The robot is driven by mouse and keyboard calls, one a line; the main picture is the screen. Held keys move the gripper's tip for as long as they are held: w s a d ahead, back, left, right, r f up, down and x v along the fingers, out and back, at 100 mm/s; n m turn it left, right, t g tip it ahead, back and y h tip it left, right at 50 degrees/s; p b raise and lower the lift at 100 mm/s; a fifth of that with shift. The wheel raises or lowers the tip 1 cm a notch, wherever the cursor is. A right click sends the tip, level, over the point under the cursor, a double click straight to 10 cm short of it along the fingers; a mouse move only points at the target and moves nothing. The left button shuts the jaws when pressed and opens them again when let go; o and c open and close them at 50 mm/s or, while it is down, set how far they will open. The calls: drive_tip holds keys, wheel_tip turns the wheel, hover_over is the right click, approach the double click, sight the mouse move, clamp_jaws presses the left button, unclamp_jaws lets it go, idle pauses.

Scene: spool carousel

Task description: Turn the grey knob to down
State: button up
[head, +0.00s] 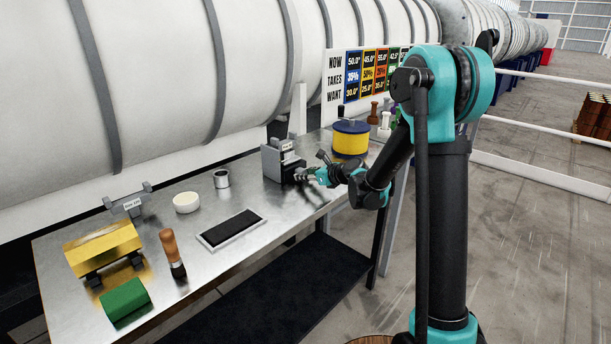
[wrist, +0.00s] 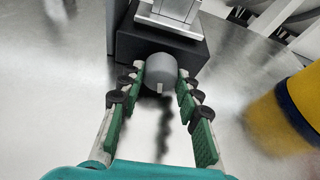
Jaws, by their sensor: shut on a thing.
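The grey knob (wrist: 161,71) sits on the front of a dark box-like device (wrist: 195,52), near the top middle of the wrist view. A small pale mark on the knob points toward the bottom of the picture. My gripper (wrist: 160,77) has its green-padded fingers on both sides of the knob and is shut on it. In the head view the device (head: 277,163) stands at the back of the metal bench, with my gripper (head: 301,175) at its right side. The knob is too small to make out there.
A yellow and blue drum (head: 350,144) stands right of the device on the bench (head: 215,270). A metal cup (head: 221,179), a white ring (head: 186,202), a black pad (head: 232,229), a wooden-handled brush (head: 171,252) and a green block (head: 124,301) lie to the left.

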drive_tip(key=shift+n+t+h, duration=0.3)
drive_tip(key=shift+n+t, duration=0.1)
drive_tip(key=shift+n, duration=0.4)
drive_tip(key=o, duration=1.2)
drive_tip(key=shift+c, duration=0.2)
drive_tip(key=shift+s, duration=0.1)
drive_tip(key=v, duration=1.2)
